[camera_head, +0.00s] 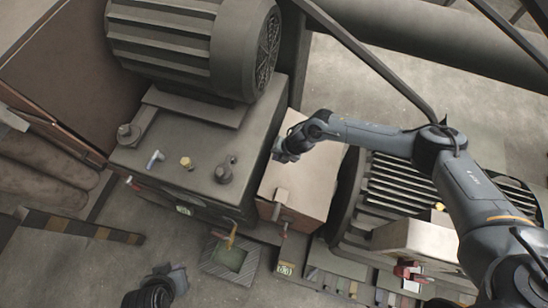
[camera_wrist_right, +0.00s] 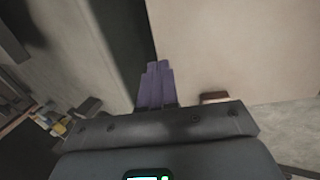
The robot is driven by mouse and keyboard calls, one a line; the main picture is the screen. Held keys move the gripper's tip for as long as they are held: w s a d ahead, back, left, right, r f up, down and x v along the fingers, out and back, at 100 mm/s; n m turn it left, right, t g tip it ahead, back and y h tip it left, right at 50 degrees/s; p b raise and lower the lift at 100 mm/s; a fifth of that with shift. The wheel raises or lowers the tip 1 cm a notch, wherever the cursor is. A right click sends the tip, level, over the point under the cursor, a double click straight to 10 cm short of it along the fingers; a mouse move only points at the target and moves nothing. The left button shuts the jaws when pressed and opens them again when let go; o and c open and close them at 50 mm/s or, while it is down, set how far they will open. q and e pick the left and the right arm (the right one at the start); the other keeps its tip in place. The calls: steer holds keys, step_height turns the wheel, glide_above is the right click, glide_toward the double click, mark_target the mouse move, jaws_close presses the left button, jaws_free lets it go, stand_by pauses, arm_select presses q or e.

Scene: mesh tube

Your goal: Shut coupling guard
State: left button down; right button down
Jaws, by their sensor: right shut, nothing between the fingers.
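The coupling guard appears to be the beige box-like cover (camera_head: 308,185) between the dark machine housing and the finned motor in the head view. I cannot tell how far the guard is open. My right gripper (camera_head: 282,153) is at the cover's upper left edge, beside the housing; contact is unclear. In the right wrist view its purple fingers (camera_wrist_right: 156,84) are together and empty, in front of a pale panel (camera_wrist_right: 215,45). A dark part at the bottom of the head view seems to be my left gripper (camera_head: 172,281); its fingers are unclear.
The dark housing (camera_head: 205,165) with a large ribbed motor (camera_head: 185,45) on top stands to the left. The finned motor (camera_head: 395,190) is to the right, partly behind my right arm. A pipe rail crosses above. Small items lie on the floor in front.

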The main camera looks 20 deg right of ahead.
mark_target(270, 161)
steer(key=shift+x, duration=1.9)
steer(key=b+x, duration=0.6)
steer(key=shift+w+a+f+b, duration=0.1)
steer(key=shift+f+b, duration=0.25)
steer(key=shift+r, duration=0.2)
